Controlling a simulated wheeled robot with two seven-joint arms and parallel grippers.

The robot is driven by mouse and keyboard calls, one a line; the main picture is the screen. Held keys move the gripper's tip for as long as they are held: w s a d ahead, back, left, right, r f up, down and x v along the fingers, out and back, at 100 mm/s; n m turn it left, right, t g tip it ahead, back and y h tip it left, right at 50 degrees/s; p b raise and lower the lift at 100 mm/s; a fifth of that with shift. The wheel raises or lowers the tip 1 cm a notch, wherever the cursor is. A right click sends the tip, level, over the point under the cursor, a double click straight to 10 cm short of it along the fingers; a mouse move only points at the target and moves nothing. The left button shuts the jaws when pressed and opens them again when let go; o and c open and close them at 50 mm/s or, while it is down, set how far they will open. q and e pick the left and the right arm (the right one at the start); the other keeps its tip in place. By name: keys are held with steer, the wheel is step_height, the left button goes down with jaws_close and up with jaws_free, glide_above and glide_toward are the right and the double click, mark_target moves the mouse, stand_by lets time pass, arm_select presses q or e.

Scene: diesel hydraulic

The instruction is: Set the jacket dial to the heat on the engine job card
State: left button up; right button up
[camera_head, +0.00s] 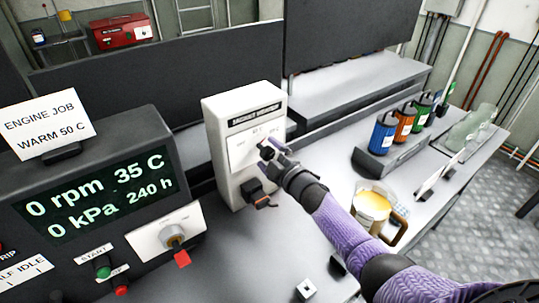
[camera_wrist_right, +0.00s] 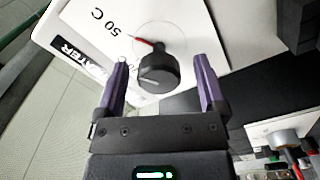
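The job card (camera_head: 47,124) reads "ENGINE JOB WARM 50 C" and stands on top of the dark console at left. The jacket heater (camera_head: 240,140) is an upright white box in the middle, with a dark-lettered label and a dial on its face. My right gripper (camera_head: 265,150) is at that dial. In the right wrist view the black dial knob (camera_wrist_right: 158,72) lies between the two purple fingers of my right gripper (camera_wrist_right: 162,85). The fingers are open, with a gap on each side of the knob. A red mark shows beside the knob, toward the printed "50 C". My left gripper is out of view.
The console display (camera_head: 95,195) reads 0 rpm, 35 C, 0 kPa, 240 h. A red-handled switch (camera_head: 176,243) is below it. Several coloured cans (camera_head: 385,133), a yellow-filled mug (camera_head: 372,206) and glass jars stand at right. The bench front centre is mostly clear.

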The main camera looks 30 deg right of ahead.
steer(key=shift+s, duration=0.3)
steer(key=s+d+p, duration=0.1)
steer(key=s+p, duration=0.2)
steer(key=s, duration=0.6)
steer(key=shift+s+d, duration=0.15)
steer(key=shift+d, duration=0.05)
